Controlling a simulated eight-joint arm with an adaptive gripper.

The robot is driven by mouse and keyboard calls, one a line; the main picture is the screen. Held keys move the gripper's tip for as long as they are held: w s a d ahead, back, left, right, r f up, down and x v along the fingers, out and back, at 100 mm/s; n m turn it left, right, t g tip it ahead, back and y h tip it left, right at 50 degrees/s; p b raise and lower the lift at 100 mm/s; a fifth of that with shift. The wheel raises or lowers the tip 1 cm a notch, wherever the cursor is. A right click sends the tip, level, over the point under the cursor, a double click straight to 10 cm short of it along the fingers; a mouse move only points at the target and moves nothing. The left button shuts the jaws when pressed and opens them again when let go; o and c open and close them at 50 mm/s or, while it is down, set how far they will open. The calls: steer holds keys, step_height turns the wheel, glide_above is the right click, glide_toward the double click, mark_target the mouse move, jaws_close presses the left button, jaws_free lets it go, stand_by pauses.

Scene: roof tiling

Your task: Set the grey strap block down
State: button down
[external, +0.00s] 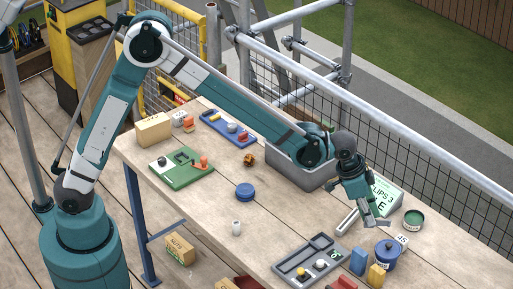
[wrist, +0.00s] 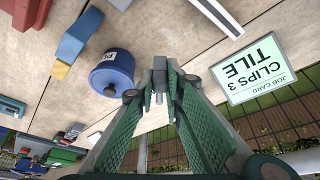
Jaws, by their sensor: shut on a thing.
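My gripper (external: 376,222) is over the right part of the wooden table, beside the job card. In the wrist view my gripper (wrist: 160,72) has its green fingers drawn together on a small grey piece, the grey strap block (wrist: 159,88). Most of the block is hidden between the fingertips. In the external view I cannot make the block out apart from the fingers. I cannot tell how far the block is above the table.
A blue lidded pot (external: 388,253), a green tin (external: 413,219) and the white-green job card (external: 385,196) stand close by. Blue (external: 359,261) and yellow (external: 377,275) blocks are in front. A grey compartment tray (external: 290,268) is front left. A grey bin (external: 286,172) stands behind.

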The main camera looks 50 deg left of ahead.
steer(key=shift+f+b, duration=0.3)
steer(key=shift+f, duration=1.75)
steer(key=shift+f+b, duration=0.3)
steer(key=shift+f, duration=1.6)
steer(key=shift+f, duration=0.15)
steer(key=c, duration=2.4)
jaws_free()
steer(key=shift+p+v, duration=0.9)
steer(key=shift+v, duration=5.3)
steer(key=shift+d, duration=0.1)
steer(key=shift+w, duration=0.1)
